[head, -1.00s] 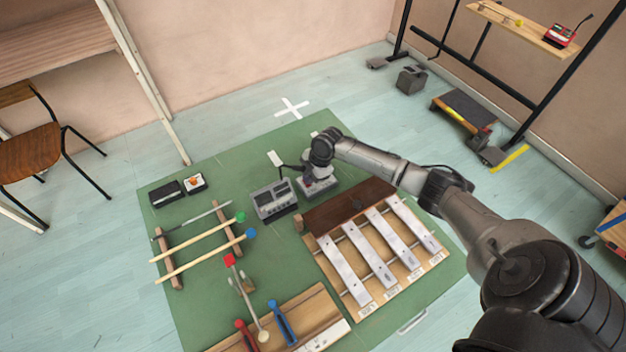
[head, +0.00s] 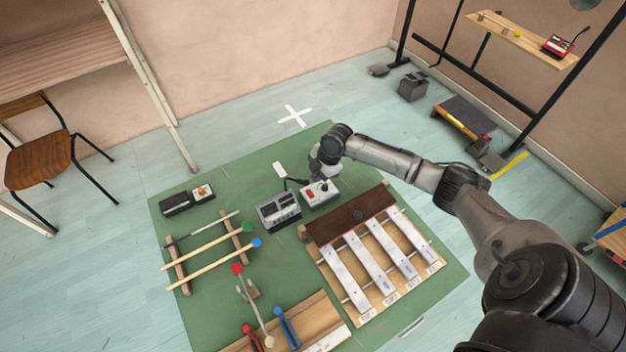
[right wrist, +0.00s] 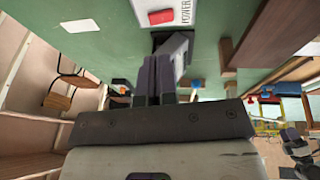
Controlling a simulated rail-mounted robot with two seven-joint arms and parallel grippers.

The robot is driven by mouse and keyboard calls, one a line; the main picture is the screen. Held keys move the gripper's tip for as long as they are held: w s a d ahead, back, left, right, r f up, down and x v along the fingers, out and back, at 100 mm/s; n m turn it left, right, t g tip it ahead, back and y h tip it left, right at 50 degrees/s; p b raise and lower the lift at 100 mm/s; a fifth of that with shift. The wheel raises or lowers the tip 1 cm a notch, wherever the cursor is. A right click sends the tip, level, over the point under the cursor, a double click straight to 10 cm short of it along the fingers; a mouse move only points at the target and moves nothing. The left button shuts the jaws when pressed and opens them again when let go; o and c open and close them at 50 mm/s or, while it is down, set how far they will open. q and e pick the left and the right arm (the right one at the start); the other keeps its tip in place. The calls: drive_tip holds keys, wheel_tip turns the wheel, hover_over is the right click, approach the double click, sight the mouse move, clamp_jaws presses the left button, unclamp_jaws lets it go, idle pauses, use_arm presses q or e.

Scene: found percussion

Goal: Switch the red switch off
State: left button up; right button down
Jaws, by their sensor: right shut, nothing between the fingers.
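The red switch (head: 311,194) sits on top of a small light-grey box (head: 329,197) on the green mat, just right of a grey cassette-type device. In the right wrist view the red switch (right wrist: 161,17) is at the top edge, beside the printed word POWER. I cannot tell which way it is tipped. My right gripper (head: 318,177) is just behind the box, apart from the switch. In the right wrist view its fingers (right wrist: 159,66) are together with nothing between them. My left gripper is not in view.
The grey device (head: 279,211) stands close left of the box. A dark brown board (head: 350,216) and a metal-bar xylophone (head: 372,259) lie in front. A mallet rack (head: 180,277) is at left. The mat (head: 250,176) behind the grey device is mostly clear.

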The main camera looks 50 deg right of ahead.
drive_tip(key=v, duration=0.6)
drive_tip(key=shift+s+a, duration=0.15)
drive_tip(key=shift+s, duration=0.15)
idle(0.3)
